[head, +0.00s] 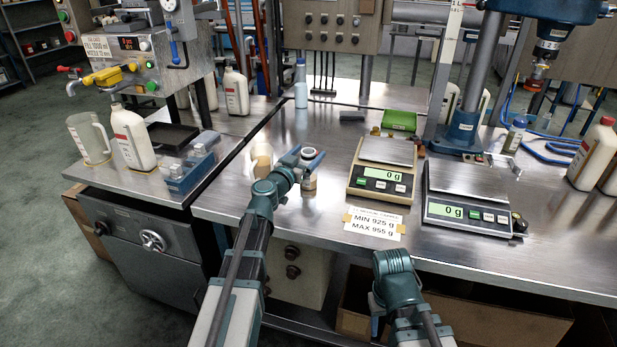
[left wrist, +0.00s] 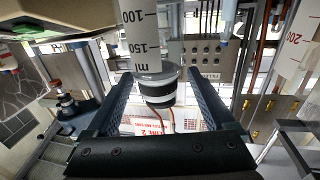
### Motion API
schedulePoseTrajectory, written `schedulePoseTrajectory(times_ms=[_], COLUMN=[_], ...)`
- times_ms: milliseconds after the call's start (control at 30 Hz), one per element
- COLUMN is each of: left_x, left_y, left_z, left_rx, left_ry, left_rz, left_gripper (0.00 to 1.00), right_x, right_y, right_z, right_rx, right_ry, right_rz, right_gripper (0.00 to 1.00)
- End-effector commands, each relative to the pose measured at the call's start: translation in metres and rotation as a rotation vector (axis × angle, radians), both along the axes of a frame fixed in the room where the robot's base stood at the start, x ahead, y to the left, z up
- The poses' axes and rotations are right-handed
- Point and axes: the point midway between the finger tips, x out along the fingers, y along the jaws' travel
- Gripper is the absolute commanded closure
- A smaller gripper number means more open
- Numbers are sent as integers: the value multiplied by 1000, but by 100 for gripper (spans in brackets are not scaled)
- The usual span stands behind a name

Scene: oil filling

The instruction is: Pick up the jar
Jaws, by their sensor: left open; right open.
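A small jar (head: 309,183) with a pale round top stands on the steel bench, partly hidden by my left gripper (head: 304,158). The gripper is open, with its fingers on either side of the jar's upper part. In the left wrist view a pale cylinder with 100 and 150 ml marks (left wrist: 145,40), a grey flange and a black band shows between the two open fingers (left wrist: 160,90). I cannot tell whether either finger touches it. My right gripper (head: 380,305) is low at the bench's front edge, apart from the jar; its fingers are mostly hidden.
A cream scale (head: 380,183) and a grey scale (head: 465,205) stand right of the jar, with a limits card (head: 374,222) in front. A pale container (head: 262,158) is close on the left. A white-blue bottle (head: 301,85) stands behind. The bench between bottle and jar is clear.

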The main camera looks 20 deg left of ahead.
Motion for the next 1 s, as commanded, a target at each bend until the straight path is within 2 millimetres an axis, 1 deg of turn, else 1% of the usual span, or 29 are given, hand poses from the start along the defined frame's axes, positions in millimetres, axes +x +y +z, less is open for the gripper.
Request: schedulePoseTrajectory(times_ms=[33,100,200,433,567,600,667,700,767,800,867,900,933,1000], left_x=[11,22,31,31,30,30,30,30,30,30,30,30,30,30], left_y=[-4,-7,-9,-9,-9,-9,-9,-9,-9,-9,-9,-9,-9,-9], left_z=[3,2,2,2,2,2,2,2,2,2,2,2,2,2], left_rx=[0,0,0,0,0,0,0,0,0,0,0,0,0,0], left_ry=[0,0,0,0,0,0,0,0,0,0,0,0,0,0], left_rz=[-2,-2,-1,0,0,0,0,0,0,0,0,0,0,0], left_gripper=[12,12,12,12,36,43,54,61,72,79,90,97,100,100], right_x=[0,0,0,0,0,0,0,0,0,0,0,0,0,0], right_y=[0,0,0,0,0,0,0,0,0,0,0,0,0,0], right_z=[3,2,2,2,2,2,2,2,2,2,2,2,2,2], right_rx=[0,0,0,0,0,0,0,0,0,0,0,0,0,0], right_ry=[0,0,0,0,0,0,0,0,0,0,0,0,0,0], right_rz=[0,0,0,0,0,0,0,0,0,0,0,0,0,0], right_gripper=[50,50,50,50,50,50,50,50,50,50,50,50,50,50])
